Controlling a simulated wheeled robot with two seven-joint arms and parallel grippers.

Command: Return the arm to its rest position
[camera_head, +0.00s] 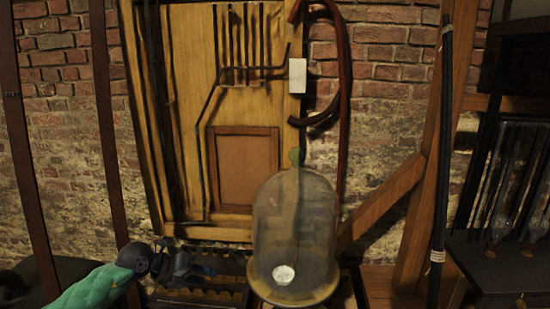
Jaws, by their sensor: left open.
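My left arm (92,290), green with a dark wrist, comes in from the lower left. My left gripper (203,268) is dark and open, with nothing seen between its fingers. It is low in the view, left of a large cloudy glass jar (295,225) and apart from it in the picture. The dark background hides part of the finger outline. The jar has a domed top, a green tip and a pale round spot low on its front. My right gripper is not in view.
A dark slotted rack (205,297) lies behind and below my left gripper. A wooden panel (242,110) with dark rods stands behind, against a brick wall (65,130). A slanted wooden frame (425,170) and a dark pole (439,150) stand right of the jar.

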